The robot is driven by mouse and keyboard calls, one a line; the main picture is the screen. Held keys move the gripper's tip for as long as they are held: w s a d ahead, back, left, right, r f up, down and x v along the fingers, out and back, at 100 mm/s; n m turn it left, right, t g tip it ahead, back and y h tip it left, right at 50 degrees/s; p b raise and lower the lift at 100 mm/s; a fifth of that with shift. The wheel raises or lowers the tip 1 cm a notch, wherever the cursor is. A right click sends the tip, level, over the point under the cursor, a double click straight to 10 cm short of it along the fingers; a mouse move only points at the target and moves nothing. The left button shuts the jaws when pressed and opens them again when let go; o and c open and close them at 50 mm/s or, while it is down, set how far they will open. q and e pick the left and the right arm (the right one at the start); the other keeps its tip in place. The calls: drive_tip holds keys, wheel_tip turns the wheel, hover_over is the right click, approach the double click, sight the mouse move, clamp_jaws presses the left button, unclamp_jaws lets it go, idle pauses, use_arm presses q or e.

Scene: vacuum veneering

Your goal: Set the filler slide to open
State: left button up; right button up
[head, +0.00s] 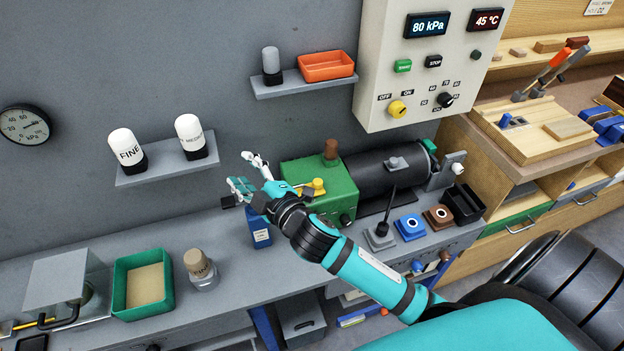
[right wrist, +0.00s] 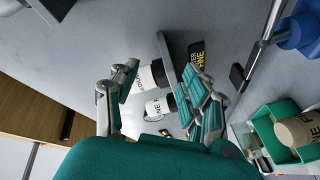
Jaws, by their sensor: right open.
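My right gripper (head: 249,175) is open with nothing between its fingers, above the bench just left of the green pump housing (head: 327,187). Its spread fingers also show in the right wrist view (right wrist: 162,88). A small dark piece (head: 230,201) lies below and left of the fingers, at the back of the bench. A black-ended metal bar (right wrist: 238,76) shows right of the fingers in the right wrist view. I cannot tell whether either is the filler slide, nor its setting. A blue container (head: 259,230) stands under the hand, partly hidden by it. My left gripper is not in view.
A green tray (head: 119,284) and a cork-topped bottle (head: 200,268) stand on the bench at left. The control box (head: 383,62) hangs above the black cylinder (head: 385,172).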

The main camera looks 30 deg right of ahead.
drive_tip(key=w+a+r+n+t+y, duration=0.2)
drive_tip(key=a+r+n+y, duration=0.3)
drive_tip(key=r, duration=0.3)
drive_tip(key=s+a+r+n+g+y, duration=0.1)
drive_tip(key=a+r+n+g+y, duration=0.3)
drive_tip(key=n, duration=0.4)
drive_tip(key=s+a+r+n+g+y, duration=0.2)
drive_tip(key=a+n+g+y, duration=0.1)
drive_tip(key=n+y, duration=0.4)
drive_tip(key=n+g+h, duration=1.2)
drive_tip(key=n+h, duration=0.6)
drive_tip(key=h, duration=0.1)
hover_over(318, 181)
wheel_tip(318, 181, down, 6)
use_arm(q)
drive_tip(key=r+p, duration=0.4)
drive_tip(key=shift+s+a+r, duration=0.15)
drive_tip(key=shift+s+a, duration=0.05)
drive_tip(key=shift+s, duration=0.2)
use_arm(e)
wheel_tip(318, 181, down, 18)
drive_tip(key=shift+r, duration=0.2)
